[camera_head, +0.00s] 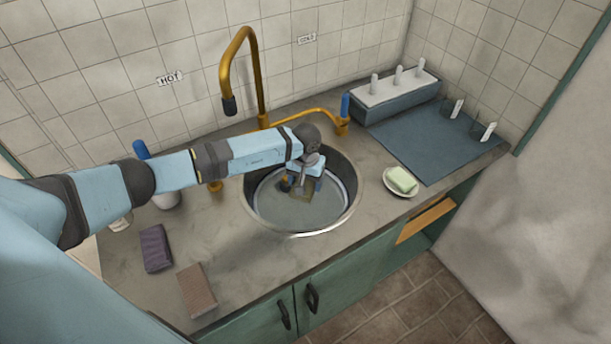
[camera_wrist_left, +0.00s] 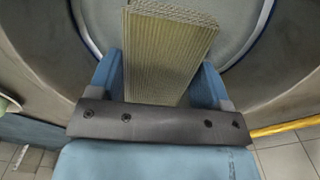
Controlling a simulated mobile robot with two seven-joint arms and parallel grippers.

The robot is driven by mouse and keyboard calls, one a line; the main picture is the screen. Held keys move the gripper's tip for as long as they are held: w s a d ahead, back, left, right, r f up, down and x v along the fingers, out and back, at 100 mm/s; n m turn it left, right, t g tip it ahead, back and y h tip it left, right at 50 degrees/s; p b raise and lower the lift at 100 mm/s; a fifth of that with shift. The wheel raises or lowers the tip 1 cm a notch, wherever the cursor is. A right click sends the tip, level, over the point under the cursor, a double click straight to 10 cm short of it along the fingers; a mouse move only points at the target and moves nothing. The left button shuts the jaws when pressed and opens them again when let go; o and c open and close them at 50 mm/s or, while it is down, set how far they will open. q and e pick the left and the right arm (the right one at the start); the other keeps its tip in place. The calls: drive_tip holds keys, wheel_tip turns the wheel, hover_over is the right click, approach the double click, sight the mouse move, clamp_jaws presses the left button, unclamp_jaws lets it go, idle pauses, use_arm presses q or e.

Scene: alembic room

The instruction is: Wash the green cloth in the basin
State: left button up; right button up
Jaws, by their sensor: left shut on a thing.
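The green cloth (camera_wrist_left: 165,50) looks olive and ribbed, like a folded block, in the left wrist view. It is held between the two blue fingers of my left gripper (camera_head: 304,187). In the head view the cloth (camera_head: 303,195) shows only in small part below the fingers, inside the round metal basin (camera_head: 290,234). The basin has a grey, flat surface inside; I cannot tell whether the cloth touches it. My left arm reaches in from the left over the counter. My right gripper is not in view.
A brass tap (camera_head: 259,75) stands behind the basin. A purple cloth (camera_head: 156,248) and a brown cloth (camera_head: 196,290) lie at front left. Green soap (camera_head: 401,180) sits on a white dish (camera_head: 397,190) to the right. A blue-grey mat (camera_head: 430,140) lies beyond it.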

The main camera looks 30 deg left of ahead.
use_arm(q)
drive_tip(key=b, duration=0.8)
hover_over(306, 213)
wheel_tip(306, 213, down, 8)
drive_tip(key=shift+a+f, duration=0.1)
wheel_tip(306, 213, down, 3)
drive_tip(key=b, duration=0.2)
drive_tip(key=shift+f+b, duration=0.15)
drive_tip(key=shift+b, duration=0.2)
drive_tip(key=shift+f+b, duration=0.9)
drive_tip(key=shift+f, duration=0.05)
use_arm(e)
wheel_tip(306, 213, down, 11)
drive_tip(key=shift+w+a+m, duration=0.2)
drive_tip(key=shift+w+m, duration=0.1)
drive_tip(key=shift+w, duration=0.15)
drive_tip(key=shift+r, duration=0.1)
